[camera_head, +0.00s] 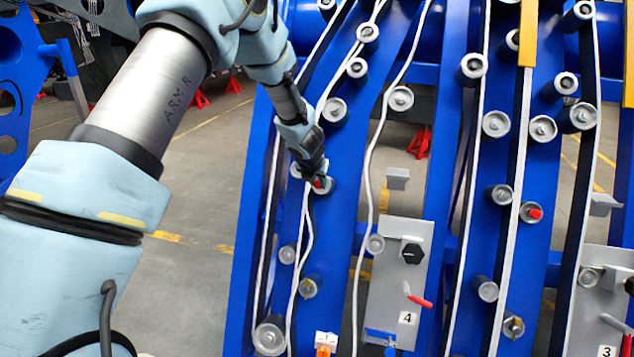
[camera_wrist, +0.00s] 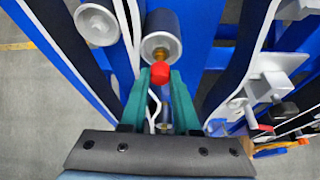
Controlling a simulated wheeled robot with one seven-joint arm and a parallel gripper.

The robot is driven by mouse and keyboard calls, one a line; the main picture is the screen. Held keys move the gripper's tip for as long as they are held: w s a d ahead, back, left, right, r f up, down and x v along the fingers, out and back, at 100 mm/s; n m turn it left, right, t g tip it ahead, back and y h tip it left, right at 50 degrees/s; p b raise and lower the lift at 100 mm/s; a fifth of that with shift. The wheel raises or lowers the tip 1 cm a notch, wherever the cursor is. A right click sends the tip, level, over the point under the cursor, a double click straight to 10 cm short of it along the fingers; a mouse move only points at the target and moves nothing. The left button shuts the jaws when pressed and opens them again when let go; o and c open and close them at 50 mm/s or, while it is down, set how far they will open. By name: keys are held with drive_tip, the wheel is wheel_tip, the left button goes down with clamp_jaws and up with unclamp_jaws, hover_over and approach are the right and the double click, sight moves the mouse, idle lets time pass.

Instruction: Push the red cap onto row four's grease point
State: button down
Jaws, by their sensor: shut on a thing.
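The red cap (camera_wrist: 160,72) is between the tips of my gripper (camera_wrist: 160,80) in the wrist view, with the green fingers closed on it. Just beyond the cap is a brass-coloured grease point (camera_wrist: 160,54) in a round grey metal end on a dark roller. The cap looks in line with the fitting; I cannot tell whether it is seated. In the head view my gripper (camera_head: 319,178) is at a roller on the blue beam above the panel marked 4 (camera_head: 398,260), with the red cap (camera_head: 318,184) showing at its tip.
Another roller (camera_wrist: 96,24) stands left of the gripper in the wrist view. White cables (camera_head: 370,190) run along the blue beams. A panel marked 3 (camera_head: 600,300) and another red cap (camera_head: 535,213) on a fitting are at the right.

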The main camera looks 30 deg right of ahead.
drive_tip(key=shift+w+d, duration=0.1)
drive_tip(key=shift+w+d+f+p, duration=0.55)
drive_tip(key=shift+p, duration=0.1)
drive_tip(key=shift+s+a+r+b, duration=1.1)
drive_tip(key=shift+s+a, duration=0.15)
drive_tip(key=shift+s, duration=0.1)
drive_tip(key=shift+w+d+f, duration=0.1)
drive_tip(key=shift+w, duration=0.05)
drive_tip(key=shift+w+d+f+p, duration=0.4)
drive_tip(key=shift+w+d, duration=0.05)
drive_tip(key=shift+w+d+f+p, duration=0.55)
drive_tip(key=shift+w+d+p, duration=0.1)
drive_tip(key=shift+w+p, duration=0.05)
idle(1.5)
drive_tip(key=c, duration=0.6)
unclamp_jaws()
drive_tip(key=shift+o, duration=0.2)
drive_tip(key=v, duration=1)
drive_tip(key=shift+r, duration=0.35)
